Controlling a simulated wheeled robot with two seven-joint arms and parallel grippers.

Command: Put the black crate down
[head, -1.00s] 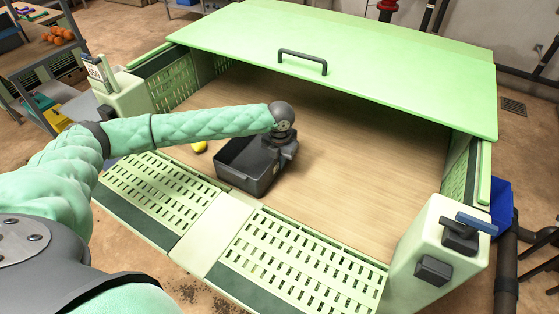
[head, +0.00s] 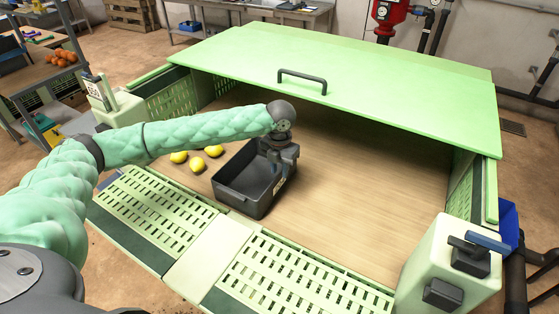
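The black crate (head: 240,194) is an open box with dark grey walls and a small pale label on its right side. It appears to rest level on the wooden floor of the green station, near its front edge. It looks empty where I see inside. My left gripper (head: 280,166) points down at the crate's right rear rim, touching or very close to it. Its fingertips are too dark and small to tell whether they grip the rim. My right gripper is not in view.
Several yellow lemons (head: 197,165) lie left of the crate. A green hood (head: 370,75) with a dark handle overhangs the back. Slotted green panels (head: 290,275) border the front, and a pale post (head: 447,265) stands at front right. The wooden floor (head: 355,185) right of the crate is clear.

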